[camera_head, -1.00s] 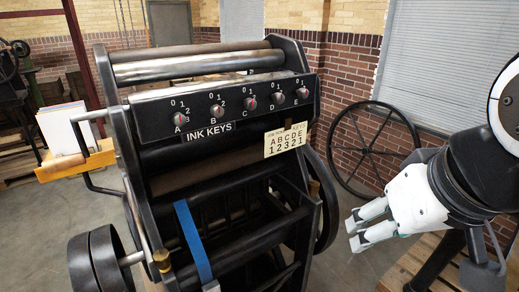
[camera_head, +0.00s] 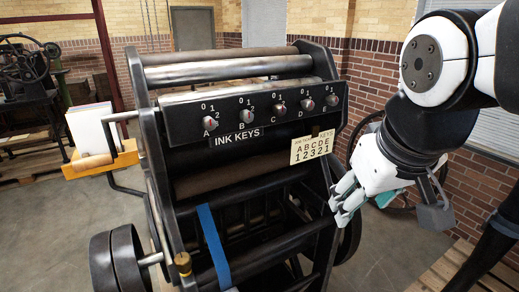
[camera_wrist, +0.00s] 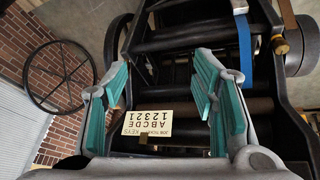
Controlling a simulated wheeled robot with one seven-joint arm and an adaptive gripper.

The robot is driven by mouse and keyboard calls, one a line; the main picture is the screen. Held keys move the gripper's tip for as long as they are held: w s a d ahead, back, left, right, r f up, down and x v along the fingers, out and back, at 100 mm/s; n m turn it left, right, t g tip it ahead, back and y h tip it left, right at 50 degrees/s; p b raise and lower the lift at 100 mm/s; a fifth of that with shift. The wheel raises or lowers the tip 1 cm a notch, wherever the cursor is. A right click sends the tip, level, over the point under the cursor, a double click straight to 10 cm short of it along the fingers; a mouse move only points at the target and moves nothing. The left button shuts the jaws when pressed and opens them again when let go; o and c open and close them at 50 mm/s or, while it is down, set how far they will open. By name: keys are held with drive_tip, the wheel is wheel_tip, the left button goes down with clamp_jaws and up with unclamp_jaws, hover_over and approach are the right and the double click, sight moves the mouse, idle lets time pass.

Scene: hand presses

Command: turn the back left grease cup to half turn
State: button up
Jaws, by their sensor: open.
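A small brass cup (camera_head: 183,262) sits low on the near left side of the black press (camera_head: 235,190). It also shows in the wrist view as a small brass piece (camera_wrist: 282,47) near the blue strap. I cannot tell whether it is the back left grease cup, and no other cup shows clearly now. Its turn position is too small to read. My gripper (camera_head: 340,204) is at the right side of the press, below the card, well apart from the brass cup. In the wrist view its teal-padded fingers (camera_wrist: 162,68) are spread with nothing gripped between them.
The ink key panel (camera_head: 255,112) with several knobs spans the press top. A card (camera_head: 312,147) reads ABCDE 12321. A blue strap (camera_head: 213,245) hangs at the front. A spoked wheel (camera_wrist: 60,77) stands by the brick wall. A wooden pallet (camera_head: 455,270) lies at lower right.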

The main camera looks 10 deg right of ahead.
drive_tip(key=w+d+f+n+g, duration=0.1)
drive_tip(key=w+d+f+n, duration=0.15)
drive_tip(key=w, duration=0.65)
drive_tip(key=w+d+f+n+g, duration=0.15)
drive_tip(key=w+d, duration=0.25)
drive_tip(key=w, duration=0.5)
drive_tip(key=w+d+f+t+y+p, duration=0.1)
drive_tip(key=w+d+f+t+y, duration=0.15)
drive_tip(key=w+d+f, duration=0.85)
drive_tip(key=shift+n+g+y, duration=0.3)
drive_tip(key=shift+g+y, duration=0.15)
drive_tip(key=shift+g, duration=0.05)
drive_tip(key=x, duration=0.4)
drive_tip(key=w+x, duration=0.1)
drive_tip(key=x, duration=0.3)
drive_tip(key=d+p+x, duration=0.1)
drive_tip(key=x, duration=0.3)
drive_tip(key=shift+w+a+f, duration=0.15)
drive_tip(key=shift+w+f, duration=0.05)
drive_tip(key=shift+w, duration=0.05)
drive_tip(key=c, duration=1.2)
drive_tip(key=shift+o, duration=0.3)
